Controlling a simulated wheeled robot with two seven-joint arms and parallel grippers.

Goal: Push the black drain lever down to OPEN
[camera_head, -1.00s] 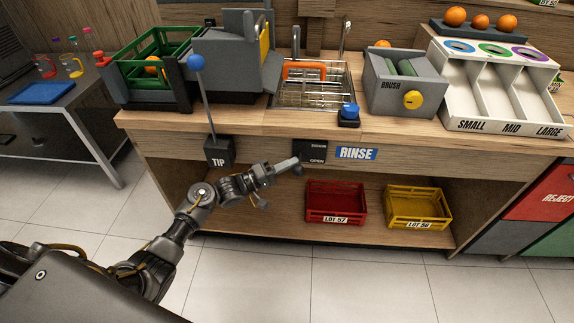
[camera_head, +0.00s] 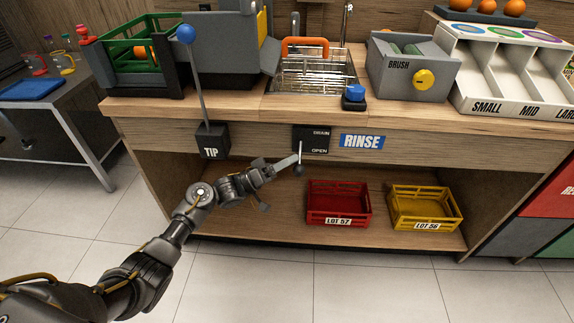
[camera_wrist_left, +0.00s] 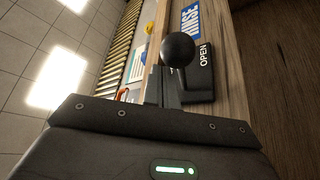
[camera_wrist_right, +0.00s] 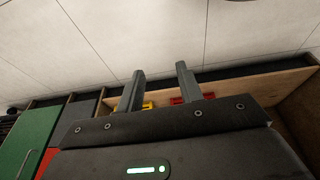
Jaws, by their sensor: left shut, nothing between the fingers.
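The black drain panel (camera_head: 311,138), marked DRAIN and OPEN, is on the counter front. The lever's black ball knob (camera_head: 298,170) hangs just below the panel's lower edge, near the OPEN end, on a thin pale stem. My left gripper (camera_head: 291,161) is shut and empty, its tips right at the knob and stem. In the left wrist view the knob (camera_wrist_left: 178,50) stands just past the shut fingertips, beside the OPEN label; I cannot tell whether they touch. My right gripper (camera_wrist_right: 160,82) is open and empty, showing only in the right wrist view.
The TIP lever box (camera_head: 212,140) with its blue-knobbed rod stands left of the panel. The blue RINSE sign (camera_head: 361,142) is to the right. Red (camera_head: 338,204) and yellow (camera_head: 425,208) crates sit on the shelf below. The floor in front is clear.

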